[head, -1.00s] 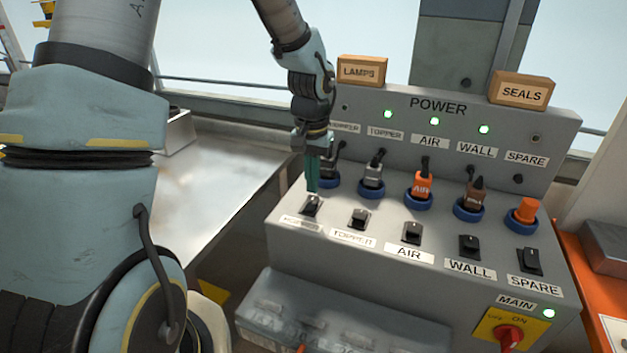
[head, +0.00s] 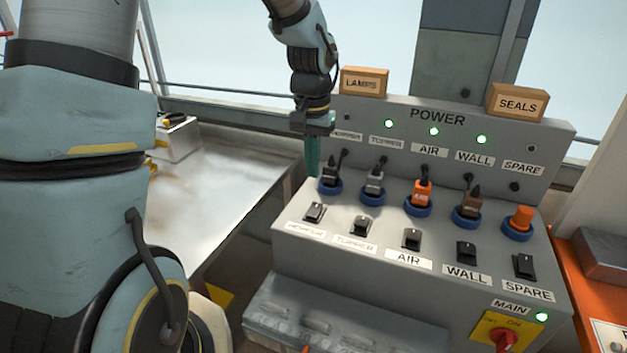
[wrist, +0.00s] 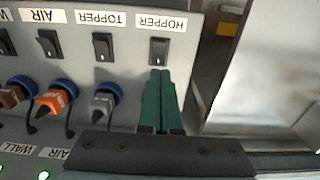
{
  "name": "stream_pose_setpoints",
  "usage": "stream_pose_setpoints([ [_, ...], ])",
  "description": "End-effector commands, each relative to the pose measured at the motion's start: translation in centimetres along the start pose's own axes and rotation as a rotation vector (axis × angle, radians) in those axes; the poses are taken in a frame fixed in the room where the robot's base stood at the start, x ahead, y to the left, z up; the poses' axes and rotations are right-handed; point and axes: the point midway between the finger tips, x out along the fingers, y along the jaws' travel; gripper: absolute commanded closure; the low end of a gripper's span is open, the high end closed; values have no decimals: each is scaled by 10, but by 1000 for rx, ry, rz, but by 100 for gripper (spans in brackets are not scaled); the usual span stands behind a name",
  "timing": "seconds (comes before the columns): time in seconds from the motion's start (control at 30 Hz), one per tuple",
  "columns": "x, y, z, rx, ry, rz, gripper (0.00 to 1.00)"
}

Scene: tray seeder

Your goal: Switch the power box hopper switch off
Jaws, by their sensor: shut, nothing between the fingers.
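The power box (head: 330,240) is a grey sloped console. Its black hopper switch (head: 314,213) is the leftmost of the row, above a HOPPER label. In the wrist view the hopper switch (wrist: 159,51) shows just beyond my fingertips; which way its rocker tilts is hard to tell. The hopper lamp (head: 347,117) on the back panel is dark, while the topper, air and wall lamps are green. My gripper (head: 312,172) has green fingers, shut and empty, above and behind the switch and apart from it in the head view. In the wrist view the fingertips (wrist: 160,73) point at it.
The topper switch (head: 360,227) is close on the right, followed by the air, wall and spare switches. The hopper plug (head: 330,175) and other plugs in blue rings stand behind them. A red main switch (head: 505,340) is at lower right. A metal table (head: 215,175) lies left.

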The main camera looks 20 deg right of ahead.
Motion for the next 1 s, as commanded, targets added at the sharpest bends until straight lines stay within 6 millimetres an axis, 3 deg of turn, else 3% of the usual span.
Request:
stream_pose_setpoints([
  [0.2, -40, 0, 8, 0, 4, 0, 100],
  [0.4, -60, 0, 12, 1, 1, 0, 100],
  [0.83, -62, -3, 14, -6, 0, 0, 100],
  [0.93, -56, -24, 26, -57, 7, -4, 100],
  [1.0, -47, -51, 44, -127, 18, -8, 100],
])
